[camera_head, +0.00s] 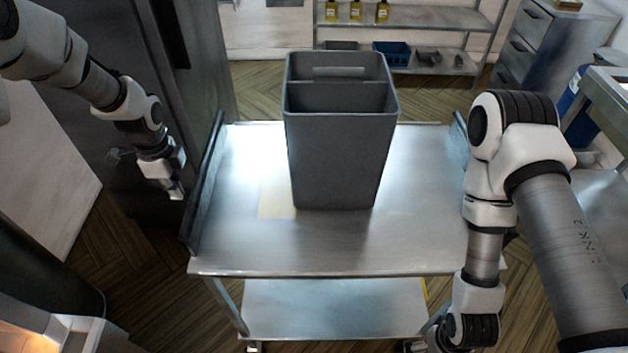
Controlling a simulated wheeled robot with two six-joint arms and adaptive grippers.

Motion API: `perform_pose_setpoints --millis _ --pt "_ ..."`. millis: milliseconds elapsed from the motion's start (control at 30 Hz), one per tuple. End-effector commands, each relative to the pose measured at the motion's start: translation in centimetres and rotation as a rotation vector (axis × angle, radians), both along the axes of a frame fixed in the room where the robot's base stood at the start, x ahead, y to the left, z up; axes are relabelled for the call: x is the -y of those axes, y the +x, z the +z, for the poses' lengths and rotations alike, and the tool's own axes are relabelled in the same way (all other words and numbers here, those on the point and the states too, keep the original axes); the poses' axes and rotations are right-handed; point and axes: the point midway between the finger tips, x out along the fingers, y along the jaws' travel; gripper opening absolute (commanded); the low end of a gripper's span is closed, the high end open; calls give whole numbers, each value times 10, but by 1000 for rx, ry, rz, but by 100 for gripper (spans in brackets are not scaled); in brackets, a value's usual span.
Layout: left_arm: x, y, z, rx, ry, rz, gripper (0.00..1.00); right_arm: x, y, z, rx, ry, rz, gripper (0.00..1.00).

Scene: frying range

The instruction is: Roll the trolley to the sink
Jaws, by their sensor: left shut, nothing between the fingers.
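The trolley (250,245) is a steel cart directly in front of me, with a flat top, a lower shelf (330,308) and dark upright handles at its left (205,185) and right ends. A tall grey divided bin (340,150) stands upright on its top. My left gripper (176,192) is shut and empty, just left of the trolley's left handle and apart from it. I cannot make out the sink for sure.
A dark tall cabinet (205,60) stands at the left, close behind my left arm. A steel shelf (440,20) with bottles and a blue crate (391,53) is at the back. Drawers (540,40) and a steel counter (606,92) are at the right. Wooden floor (262,92) shows behind the trolley.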

Motion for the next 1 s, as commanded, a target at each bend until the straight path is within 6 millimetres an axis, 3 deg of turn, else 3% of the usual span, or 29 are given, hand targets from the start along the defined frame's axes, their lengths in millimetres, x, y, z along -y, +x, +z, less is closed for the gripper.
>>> perform_pose_setpoints --millis 367,1000 --pt "0 0 -3 -1 0 0 0 0 0 -2 0 0 0 100" --pt "0 0 -49 -1 0 0 0 0 0 -21 0 0 0 100"
